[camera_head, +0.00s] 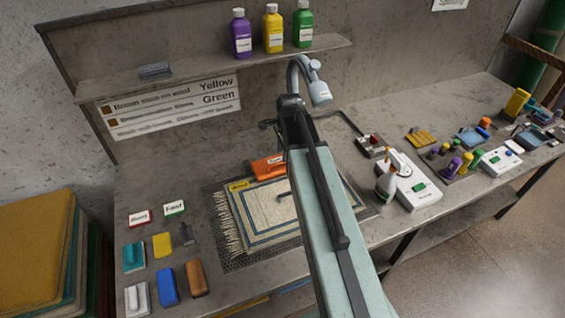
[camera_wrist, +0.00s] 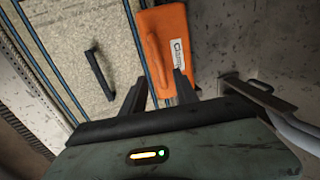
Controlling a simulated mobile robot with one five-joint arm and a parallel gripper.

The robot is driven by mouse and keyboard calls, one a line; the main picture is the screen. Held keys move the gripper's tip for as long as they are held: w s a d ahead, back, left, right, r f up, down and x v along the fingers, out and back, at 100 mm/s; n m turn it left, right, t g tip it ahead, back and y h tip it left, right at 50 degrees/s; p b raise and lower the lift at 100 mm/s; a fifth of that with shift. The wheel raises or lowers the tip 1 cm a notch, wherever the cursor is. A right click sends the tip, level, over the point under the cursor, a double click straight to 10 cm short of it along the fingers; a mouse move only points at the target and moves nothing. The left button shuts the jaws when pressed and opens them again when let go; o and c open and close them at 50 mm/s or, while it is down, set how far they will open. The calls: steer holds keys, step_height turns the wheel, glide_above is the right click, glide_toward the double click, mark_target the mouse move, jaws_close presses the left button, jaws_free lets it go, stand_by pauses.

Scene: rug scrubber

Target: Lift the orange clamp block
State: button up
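The orange clamp block (camera_head: 268,167) lies at the back edge of the cream rug, partly hidden behind my arm in the head view. In the wrist view the orange clamp block (camera_wrist: 166,30) shows a raised grip bar and a white "Clamp" label. My gripper (camera_wrist: 158,92) is open, its two dark fingers apart at the near end of the block. Nothing is held. I cannot tell whether the fingers touch the block. The cream rug (camera_head: 234,212) with blue stripes lies on a dark mesh mat; it also shows in the wrist view (camera_wrist: 105,25).
A dark handle (camera_wrist: 99,74) lies on the rug beside the block. A grey faucet (camera_head: 318,90) stands behind my arm, and a metal pipe (camera_wrist: 262,98) is right of my gripper. Brushes and sponges (camera_head: 168,287) lie front left; a white spray bottle (camera_head: 388,176) stands right.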

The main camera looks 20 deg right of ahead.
steer(key=b+x, duration=0.4)
steer(key=x, duration=0.1)
steer(key=shift+f, duration=0.3)
steer(key=shift+r, duration=0.15)
steer(key=shift+c, duration=0.6)
jaws_close()
